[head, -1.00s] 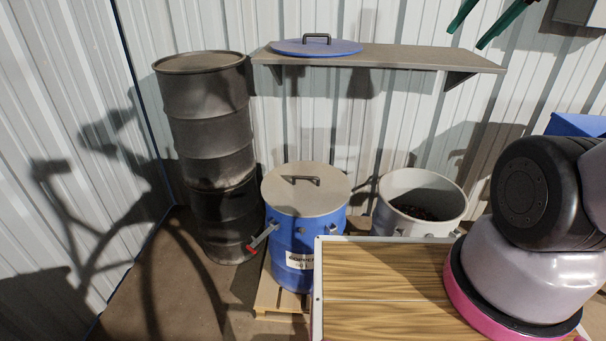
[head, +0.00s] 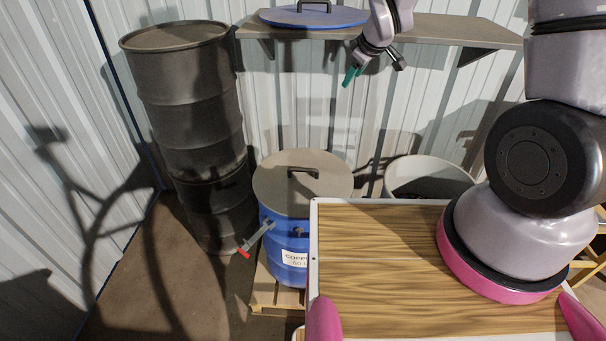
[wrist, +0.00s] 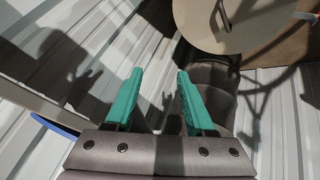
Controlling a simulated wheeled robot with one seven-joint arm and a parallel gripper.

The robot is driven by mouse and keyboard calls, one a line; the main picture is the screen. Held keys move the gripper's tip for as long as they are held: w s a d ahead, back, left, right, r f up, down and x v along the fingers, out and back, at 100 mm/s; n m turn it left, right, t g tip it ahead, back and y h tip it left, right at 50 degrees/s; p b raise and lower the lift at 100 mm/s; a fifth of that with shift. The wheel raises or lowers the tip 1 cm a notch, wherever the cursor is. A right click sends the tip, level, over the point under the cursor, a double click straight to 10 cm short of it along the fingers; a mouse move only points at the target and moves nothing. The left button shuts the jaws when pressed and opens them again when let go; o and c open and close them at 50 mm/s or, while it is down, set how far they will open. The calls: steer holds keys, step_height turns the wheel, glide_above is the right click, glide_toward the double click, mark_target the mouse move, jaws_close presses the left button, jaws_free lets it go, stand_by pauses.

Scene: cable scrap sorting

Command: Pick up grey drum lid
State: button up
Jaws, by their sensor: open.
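The grey drum lid (head: 290,187) lies flat on top of the blue drum (head: 286,245) and has a black bar handle (head: 303,171) in its middle. In the wrist view the lid (wrist: 242,38) is at the upper right, partly cut off by the frame edge, with part of its handle showing. My gripper (head: 350,76) is above and to the right of the lid in the head view, in front of the wall below the shelf, apart from the lid. Its green fingers (wrist: 158,98) are open with nothing between them.
A blue lid (head: 313,17) lies on the wall shelf (head: 440,30) close above my gripper. Dark stacked drums (head: 185,90) stand left. A grey open bin (head: 428,175) stands right, behind a wooden-topped surface (head: 380,260). A red-ended clamp (head: 257,238) juts from the blue drum's left side.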

steer(key=a+f+n, duration=0.3)
steer(key=f, duration=0.4)
steer(key=a+f+n, duration=0.2)
steer(key=a+f, duration=0.1)
steer(key=f, duration=0.5)
steer(key=n+y, duration=0.2)
steer(key=n, duration=0.2)
glide_toward(303, 169)
steer(key=shift+w+a+f+g, duration=0.15)
steer(key=shift+w+a+f, duration=0.15)
steer(key=shift+w+f, duration=0.3)
steer(key=shift+w+a+f+g, duration=0.15)
steer(key=shift+w+a+f, duration=0.15)
steer(key=shift+w+f, duration=0.3)
steer(key=shift+x, duration=2.8)
steer(key=shift+s+d+f, duration=0.1)
steer(key=shift+s, duration=0.05)
jaws_close()
